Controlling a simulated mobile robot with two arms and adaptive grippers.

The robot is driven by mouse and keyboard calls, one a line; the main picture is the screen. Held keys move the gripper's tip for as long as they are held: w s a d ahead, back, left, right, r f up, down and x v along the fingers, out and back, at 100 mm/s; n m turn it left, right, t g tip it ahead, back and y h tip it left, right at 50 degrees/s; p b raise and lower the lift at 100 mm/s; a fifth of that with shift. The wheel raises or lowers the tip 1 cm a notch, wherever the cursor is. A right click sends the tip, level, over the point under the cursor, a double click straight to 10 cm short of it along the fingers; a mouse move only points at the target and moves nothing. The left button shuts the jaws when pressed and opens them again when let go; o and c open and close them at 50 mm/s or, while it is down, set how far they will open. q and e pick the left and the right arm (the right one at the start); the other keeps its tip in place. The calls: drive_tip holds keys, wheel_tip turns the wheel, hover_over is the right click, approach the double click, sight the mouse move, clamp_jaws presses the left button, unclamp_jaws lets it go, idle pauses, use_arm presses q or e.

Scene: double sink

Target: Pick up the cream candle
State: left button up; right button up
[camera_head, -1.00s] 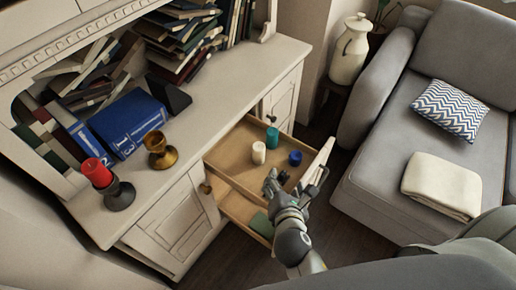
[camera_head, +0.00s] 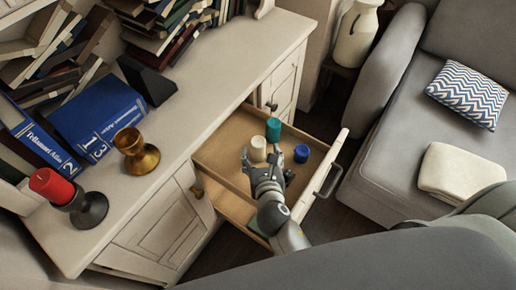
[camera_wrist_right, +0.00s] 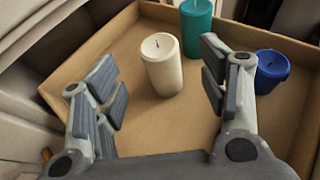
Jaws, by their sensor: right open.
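The cream candle (camera_head: 258,148) stands upright in the open upper drawer (camera_head: 222,152). In the right wrist view the cream candle (camera_wrist_right: 162,66) is ahead of and between the open fingers, apart from both. My right gripper (camera_head: 268,170) is open and empty at the drawer's near side, close to the candle; it also shows in the right wrist view (camera_wrist_right: 160,95). My left gripper is not in view.
A teal candle (camera_head: 273,130) stands behind the cream one, and a blue candle (camera_head: 301,153) to its right, near the right finger. The drawer's front (camera_head: 328,165) bounds the right side. A cabinet top holds a red candle (camera_head: 52,186) and a brass goblet (camera_head: 136,152).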

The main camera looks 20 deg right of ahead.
sight(258, 144)
drive_tip(key=shift+w+d+f, duration=0.1)
drive_tip(key=shift+w+f, duration=0.1)
drive_tip(key=shift+w, duration=0.3)
drive_tip(key=shift+w+f, duration=0.2)
drive_tip(key=shift+w, duration=0.25)
drive_tip(key=x, duration=0.4)
drive_tip(key=shift+w+f, duration=0.1)
drive_tip(key=shift+w, duration=0.25)
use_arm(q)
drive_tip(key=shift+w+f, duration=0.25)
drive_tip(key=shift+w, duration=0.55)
use_arm(e)
drive_tip(key=shift+c, duration=0.3)
drive_tip(key=c, duration=1.1)
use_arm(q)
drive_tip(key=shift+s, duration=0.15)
